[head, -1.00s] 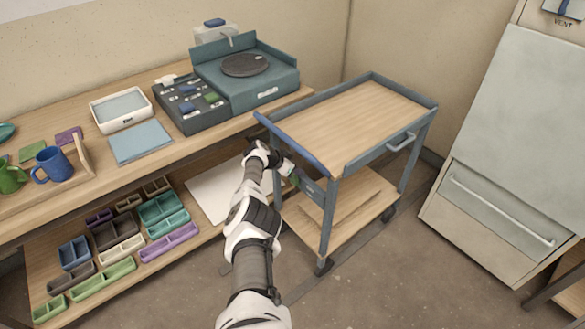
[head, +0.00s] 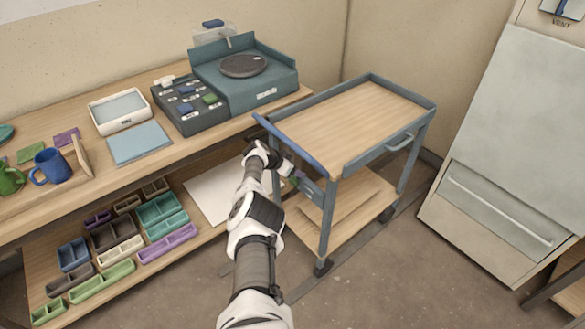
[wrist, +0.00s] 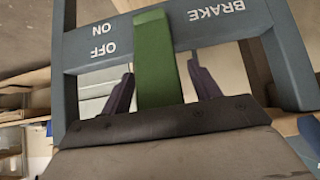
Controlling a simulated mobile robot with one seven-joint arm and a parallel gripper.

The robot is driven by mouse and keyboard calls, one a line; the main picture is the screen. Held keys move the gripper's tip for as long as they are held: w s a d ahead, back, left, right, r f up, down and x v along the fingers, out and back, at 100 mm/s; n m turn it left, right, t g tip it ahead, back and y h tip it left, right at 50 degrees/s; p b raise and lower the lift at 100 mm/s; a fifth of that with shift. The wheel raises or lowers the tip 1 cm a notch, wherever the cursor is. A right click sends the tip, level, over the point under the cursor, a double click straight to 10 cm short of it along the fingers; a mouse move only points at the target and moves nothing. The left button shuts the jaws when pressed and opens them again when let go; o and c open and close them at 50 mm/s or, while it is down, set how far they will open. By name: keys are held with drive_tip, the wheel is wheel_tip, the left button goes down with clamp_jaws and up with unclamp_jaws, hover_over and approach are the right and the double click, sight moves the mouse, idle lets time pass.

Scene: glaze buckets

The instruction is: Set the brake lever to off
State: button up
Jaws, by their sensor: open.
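The brake lever (wrist: 155,60) is a green bar on the blue-grey brake panel (wrist: 228,35), which is printed BRAKE, ON and OFF. The lettering appears upside down in the wrist view. My gripper (wrist: 162,88) is open, with one dark finger on each side of the lever and a visible gap to each. The lower end of the lever is hidden behind the gripper body. I cannot tell which label the lever is set at.
The cart (head: 378,155) has a wooden top, a lower shelf and dark castors. The workbench (head: 55,210) with trays and a wheel unit (head: 268,98) stands close on the left. A large pale cabinet (head: 520,130) stands at right. Floor in front is clear.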

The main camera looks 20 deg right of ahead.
drive_tip(key=shift+a+r, duration=0.1)
drive_tip(key=p+v, duration=0.3)
drive_tip(key=p, duration=0.2)
drive_tip(key=shift+r, duration=0.1)
drive_tip(key=shift+a, duration=0.1)
drive_tip(key=p+v, duration=0.1)
drive_tip(key=v, duration=0.9)
drive_tip(key=shift+p, duration=0.3)
drive_tip(key=shift+a+r, duration=0.1)
